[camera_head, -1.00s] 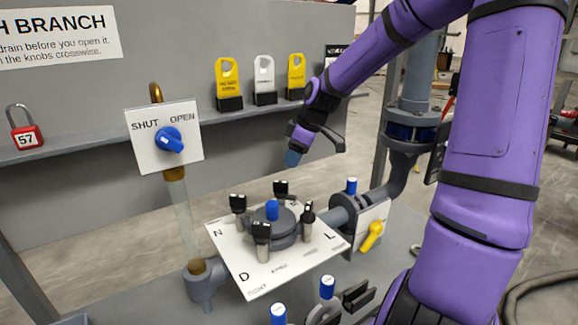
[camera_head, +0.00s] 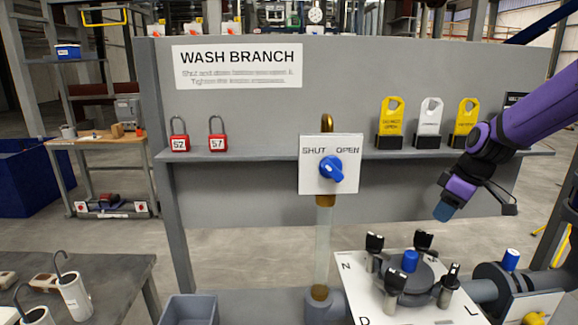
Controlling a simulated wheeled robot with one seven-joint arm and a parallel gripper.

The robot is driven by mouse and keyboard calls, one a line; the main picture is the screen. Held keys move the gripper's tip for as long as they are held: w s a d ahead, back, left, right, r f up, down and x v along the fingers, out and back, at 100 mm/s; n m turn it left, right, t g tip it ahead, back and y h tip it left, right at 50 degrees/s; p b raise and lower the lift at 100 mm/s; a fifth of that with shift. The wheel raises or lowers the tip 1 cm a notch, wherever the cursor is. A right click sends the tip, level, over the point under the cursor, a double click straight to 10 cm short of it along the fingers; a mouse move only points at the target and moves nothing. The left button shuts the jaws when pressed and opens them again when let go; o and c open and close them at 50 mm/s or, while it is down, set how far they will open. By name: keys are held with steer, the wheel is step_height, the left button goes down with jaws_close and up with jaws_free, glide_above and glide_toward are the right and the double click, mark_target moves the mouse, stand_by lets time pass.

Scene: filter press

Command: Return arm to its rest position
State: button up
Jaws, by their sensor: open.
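My purple arm reaches in from the right edge in the head view. My gripper (camera_head: 476,208) is open and empty, tipped downward, in front of the shelf and above and to the right of the filter housing (camera_head: 408,283). The housing has a blue cap and several black-topped knobs, and sits on a white plate marked N, D and L. My gripper looks apart from all of these. No rest position is marked in view.
A blue valve knob (camera_head: 331,168) sits on a SHUT/OPEN plate. Red padlocks (camera_head: 180,140) and yellow and white tags (camera_head: 390,118) stand on the grey shelf (camera_head: 250,157). A grey bin (camera_head: 190,309) is at the front. A side table (camera_head: 120,278) holds hooked white cylinders.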

steer(key=s+a+r+m+t+h, duration=0.1)
steer(key=s+a+r+m, duration=0.2)
steer(key=s, duration=0.5)
steer(key=s+a+r+m, duration=0.2)
steer(key=s+r, duration=0.3)
steer(key=s, duration=0.4)
steer(key=s+a+r+m+t+h, duration=0.1)
steer(key=s+a+r+m, duration=0.2)
steer(key=s, duration=0.6)
step_height(320, 180, up, 2)
steer(key=shift+s+a+r+m+t+h, duration=0.15)
steer(key=shift+a+m+t+h, duration=0.15)
steer(key=shift+a, duration=0.45)
